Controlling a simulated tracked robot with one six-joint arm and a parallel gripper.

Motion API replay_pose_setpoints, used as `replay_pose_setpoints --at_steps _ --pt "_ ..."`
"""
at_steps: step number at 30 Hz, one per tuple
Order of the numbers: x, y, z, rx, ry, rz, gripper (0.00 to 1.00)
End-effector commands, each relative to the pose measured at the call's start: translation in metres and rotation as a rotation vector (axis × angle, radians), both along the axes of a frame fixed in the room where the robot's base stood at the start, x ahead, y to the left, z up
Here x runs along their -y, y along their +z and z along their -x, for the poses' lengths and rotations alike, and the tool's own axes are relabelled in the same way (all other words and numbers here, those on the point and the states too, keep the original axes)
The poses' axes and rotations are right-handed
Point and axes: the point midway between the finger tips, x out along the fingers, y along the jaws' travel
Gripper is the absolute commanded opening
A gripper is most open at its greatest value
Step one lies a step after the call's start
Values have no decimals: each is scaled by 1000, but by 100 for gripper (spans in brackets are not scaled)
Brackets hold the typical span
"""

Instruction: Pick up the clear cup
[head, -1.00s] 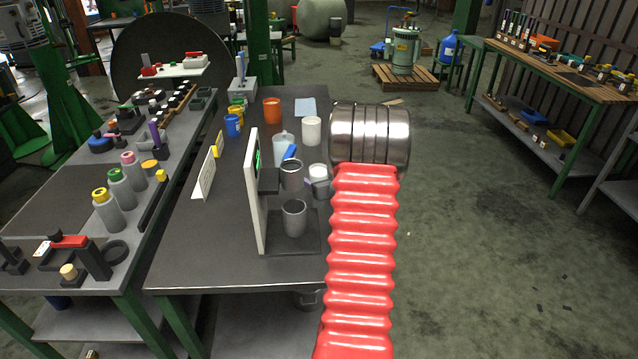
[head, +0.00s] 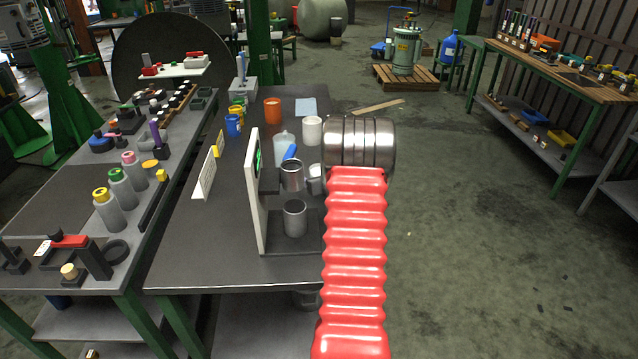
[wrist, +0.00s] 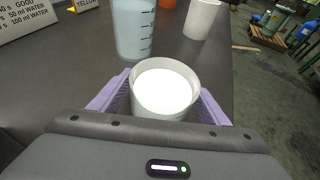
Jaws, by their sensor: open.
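A pale, translucent-looking cup (wrist: 165,90) with a bright white interior stands upright between the fingers of my gripper (wrist: 166,84) in the wrist view. The two purple fingers are open, one on each side of the cup; I cannot tell whether either touches it. In the head view the cup (head: 315,172) shows only in part at the left edge of my arm, and my gripper is mostly hidden there. A clear graduated beaker (wrist: 133,30) stands just beyond the cup, and also shows in the head view (head: 281,150).
A white cup (wrist: 201,18) stands farther back. A dispenser stand (head: 252,190) with metal cups (head: 295,217) is left of my arm. An orange cup (head: 272,110) and a blue cup (head: 233,125) stand at the back of the dark table (head: 200,245). Open floor lies right.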

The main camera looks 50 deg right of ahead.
Motion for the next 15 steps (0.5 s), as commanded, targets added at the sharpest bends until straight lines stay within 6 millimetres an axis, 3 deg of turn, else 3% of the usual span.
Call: replay_pose_setpoints --at_steps 9,15 --pt "0 0 1 0 0 0 70" --pt "0 0 1 0 0 0 56"
